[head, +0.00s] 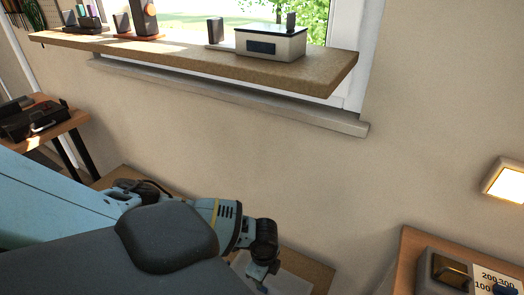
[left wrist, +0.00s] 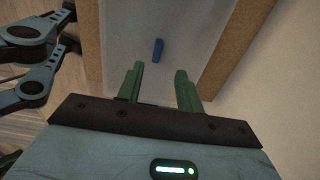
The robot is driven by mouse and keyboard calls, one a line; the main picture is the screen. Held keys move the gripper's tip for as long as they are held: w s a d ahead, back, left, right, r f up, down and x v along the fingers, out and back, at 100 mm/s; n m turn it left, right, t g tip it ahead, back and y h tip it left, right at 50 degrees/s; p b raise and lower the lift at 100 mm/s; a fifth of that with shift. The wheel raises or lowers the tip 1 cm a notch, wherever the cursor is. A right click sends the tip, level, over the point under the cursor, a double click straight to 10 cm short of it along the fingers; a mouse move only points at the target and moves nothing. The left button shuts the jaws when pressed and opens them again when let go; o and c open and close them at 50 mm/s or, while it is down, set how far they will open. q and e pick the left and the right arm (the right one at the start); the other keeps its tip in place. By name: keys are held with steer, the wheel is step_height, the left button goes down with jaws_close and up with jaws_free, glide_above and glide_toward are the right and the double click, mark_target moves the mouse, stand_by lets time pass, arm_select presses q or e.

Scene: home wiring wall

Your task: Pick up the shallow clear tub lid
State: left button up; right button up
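A pale, shallow, translucent piece that looks like the clear tub lid (head: 288,284) lies on the wooden surface at the bottom of the head view, partly hidden by my left arm. In the left wrist view a pale, flat area (left wrist: 195,30), likely the same piece, fills the space beyond the fingers. A small blue piece (left wrist: 158,50) shows on it or in it. My left gripper (left wrist: 160,82) has its two green fingers apart with nothing between them, pointing at the pale area. Whether they touch it I cannot tell. My right gripper is not in view.
The wooden surface (head: 318,272) runs along the wall. A window shelf (head: 190,62) above holds a white box (head: 270,42) and several small items. A bench (head: 50,125) with a dark case stands at left. Another wooden surface (head: 410,245) with a device is at lower right.

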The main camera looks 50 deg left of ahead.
arm_select(q)
steer(key=shift+s+f+b, duration=0.15)
steer(key=shift+f+b, duration=0.05)
steer(key=shift+f, duration=1.5)
steer(key=shift+s+f+b, duration=0.1)
steer(key=shift+f+b, duration=0.05)
steer(key=shift+f, duration=1.5)
jaws_close()
